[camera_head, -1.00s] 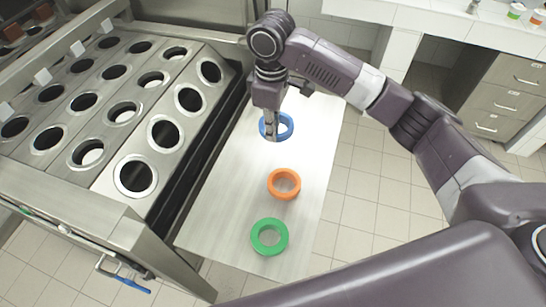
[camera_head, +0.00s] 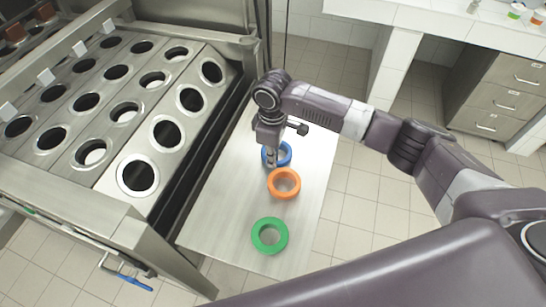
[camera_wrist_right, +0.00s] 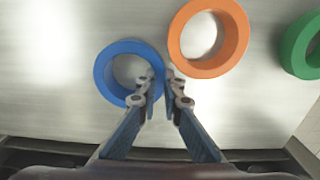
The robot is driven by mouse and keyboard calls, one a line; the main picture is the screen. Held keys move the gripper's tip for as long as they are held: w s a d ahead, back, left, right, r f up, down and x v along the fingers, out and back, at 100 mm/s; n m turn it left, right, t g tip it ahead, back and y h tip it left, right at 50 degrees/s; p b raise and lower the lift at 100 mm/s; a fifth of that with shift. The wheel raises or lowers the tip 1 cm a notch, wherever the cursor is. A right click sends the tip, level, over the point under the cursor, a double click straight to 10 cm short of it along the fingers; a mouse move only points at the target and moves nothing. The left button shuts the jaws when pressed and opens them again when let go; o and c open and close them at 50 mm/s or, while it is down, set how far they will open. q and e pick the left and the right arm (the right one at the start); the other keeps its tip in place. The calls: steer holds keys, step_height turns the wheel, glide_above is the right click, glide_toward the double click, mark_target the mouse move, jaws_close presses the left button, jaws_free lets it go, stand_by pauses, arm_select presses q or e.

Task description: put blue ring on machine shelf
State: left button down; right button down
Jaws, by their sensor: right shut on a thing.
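My right gripper also shows there (camera_wrist_right: 160,80). I cannot tell whether the ring touches the shelf. My left gripper is not in view.
The orange ring (camera_head: 284,196) lies very close to the blue one, and the green ring (camera_head: 257,244) lies nearer the front. The steel machine (camera_head: 150,118) with rows of round holes stands at left.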

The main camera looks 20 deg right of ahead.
steer(key=c, duration=2.4)
jaws_free()
step_height(320, 180, up, 12)
steer(key=shift+r+b, duration=0.1)
steer(key=shift+b, duration=0.4)
steer(key=shift+s, duration=0.1)
